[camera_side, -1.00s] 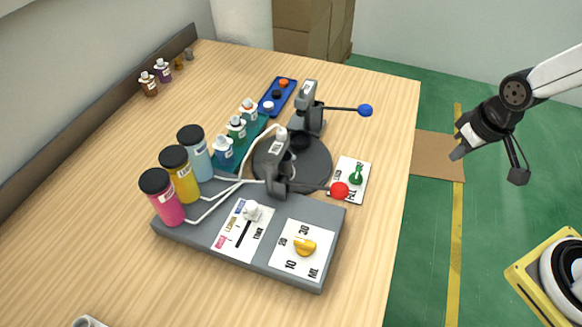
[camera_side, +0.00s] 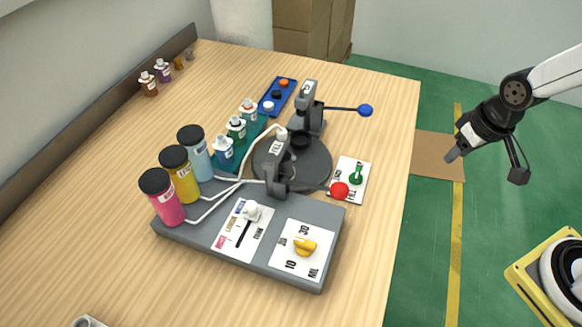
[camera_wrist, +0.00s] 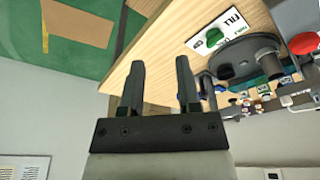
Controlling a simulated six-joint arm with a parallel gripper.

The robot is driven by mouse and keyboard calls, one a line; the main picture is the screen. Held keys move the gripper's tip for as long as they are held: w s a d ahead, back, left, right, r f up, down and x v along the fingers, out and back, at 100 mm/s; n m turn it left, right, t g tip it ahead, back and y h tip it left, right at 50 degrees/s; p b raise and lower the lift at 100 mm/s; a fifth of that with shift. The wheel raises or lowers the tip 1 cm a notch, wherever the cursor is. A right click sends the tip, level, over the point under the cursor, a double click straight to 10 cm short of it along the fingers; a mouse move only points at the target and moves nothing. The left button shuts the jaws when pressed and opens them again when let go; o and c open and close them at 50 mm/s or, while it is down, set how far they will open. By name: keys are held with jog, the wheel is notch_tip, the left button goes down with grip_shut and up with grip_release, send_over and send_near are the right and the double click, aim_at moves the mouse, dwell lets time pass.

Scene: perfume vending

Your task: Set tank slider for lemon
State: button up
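The tank slider is a white knob (camera_side: 252,210) at the far end of a dark slot on a white label plate (camera_side: 231,240). The plate has pink, yellow and blue lettering and lies on the grey machine base (camera_side: 205,238). Pink (camera_side: 162,200), yellow (camera_side: 182,178) and light-blue (camera_side: 196,155) tanks with black lids stand behind it at left. My gripper (camera_side: 487,164) is open and empty, beyond the table's right edge and far from the slider. In the wrist view my gripper (camera_wrist: 160,68) shows two separated fingers. The slider cannot be made out there.
A yellow dial (camera_side: 304,246) sits right of the slider. A red-ended lever (camera_side: 340,190), a blue-ended lever (camera_side: 365,110), a green knob (camera_side: 356,175) and a dark turntable (camera_side: 315,175) stand behind. Small bottles (camera_side: 236,128) stand left of the turntable. The table's right strip is clear.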

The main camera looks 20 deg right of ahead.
jog(key=shift+o, duration=1.4)
jog(key=shift+r, duration=0.2)
jog(key=shift+w+v, duration=0.5)
jog(key=shift+v, duration=1.7)
jog(key=w+a+r+n, duration=0.2)
jog(key=w+a+r, duration=0.1)
jog(key=w+a, duration=0.7)
jog(key=n+g, duration=0.3)
send_over(251, 205)
notch_tip(251, 205, down, 9)
jog(key=shift+f, duration=0.65)
jog(key=shift+f, duration=0.1)
jog(key=shift+f, duration=3.75)
